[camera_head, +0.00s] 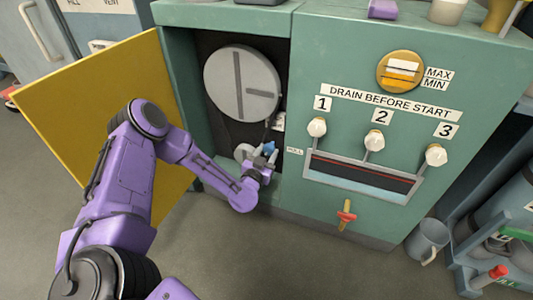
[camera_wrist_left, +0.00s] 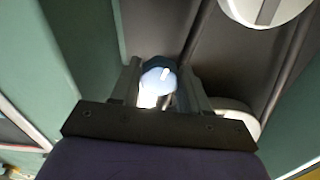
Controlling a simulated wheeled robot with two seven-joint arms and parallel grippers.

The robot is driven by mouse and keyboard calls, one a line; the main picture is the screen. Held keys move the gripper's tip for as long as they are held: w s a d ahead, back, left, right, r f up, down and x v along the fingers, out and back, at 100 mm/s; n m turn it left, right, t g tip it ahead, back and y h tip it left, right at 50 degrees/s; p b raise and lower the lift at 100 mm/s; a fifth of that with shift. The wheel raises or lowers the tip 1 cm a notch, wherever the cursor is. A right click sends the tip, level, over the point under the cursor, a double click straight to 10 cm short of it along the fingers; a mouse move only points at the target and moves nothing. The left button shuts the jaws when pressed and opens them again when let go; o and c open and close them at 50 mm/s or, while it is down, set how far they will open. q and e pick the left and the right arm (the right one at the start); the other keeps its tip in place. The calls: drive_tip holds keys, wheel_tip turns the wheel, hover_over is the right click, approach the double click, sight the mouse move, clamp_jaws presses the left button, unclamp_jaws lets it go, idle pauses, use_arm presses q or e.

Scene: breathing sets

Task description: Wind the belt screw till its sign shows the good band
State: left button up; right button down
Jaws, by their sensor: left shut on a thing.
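My left gripper (camera_head: 264,158) reaches into the open bay of the green machine. It is shut on a small blue knob (camera_head: 269,147), which seems to be the belt screw's head. In the left wrist view the knob (camera_wrist_left: 158,80) sits between the two fingers (camera_wrist_left: 160,88), with a bright highlight on it. A small white plate (camera_head: 278,122) shows just above the knob, partly behind thin dark parts. It may be the screw's sign, but its marking is too small to read. My right gripper is not in view.
A large grey wheel (camera_head: 242,85) fills the bay above my gripper. The yellow door (camera_head: 95,110) stands open at the left. The green front panel (camera_head: 330,60) carries a round MAX/MIN gauge (camera_head: 401,72), several white knobs and a red-handled tap (camera_head: 346,216). A grey mug (camera_head: 427,240) stands at the right.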

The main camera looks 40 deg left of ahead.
use_arm(q)
drive_tip(key=n+p, duration=0.1)
drive_tip(key=n, duration=0.2)
drive_tip(key=shift+d+n, duration=0.1)
drive_tip(key=shift+n, duration=0.2)
drive_tip(key=shift+n+p, duration=0.45)
drive_tip(key=shift+n, duration=1.45)
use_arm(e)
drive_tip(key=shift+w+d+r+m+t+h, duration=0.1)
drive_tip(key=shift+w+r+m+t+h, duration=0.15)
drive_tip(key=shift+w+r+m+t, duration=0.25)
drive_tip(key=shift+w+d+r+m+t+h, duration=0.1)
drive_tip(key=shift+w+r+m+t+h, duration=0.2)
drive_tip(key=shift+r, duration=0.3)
use_arm(q)
drive_tip(key=o, duration=1.1)
drive_tip(key=shift+c, duration=0.2)
drive_tip(key=shift+s+d, duration=0.15)
drive_tip(key=shift+s, duration=0.2)
drive_tip(key=p+v, duration=0.3)
drive_tip(key=v, duration=0.7)
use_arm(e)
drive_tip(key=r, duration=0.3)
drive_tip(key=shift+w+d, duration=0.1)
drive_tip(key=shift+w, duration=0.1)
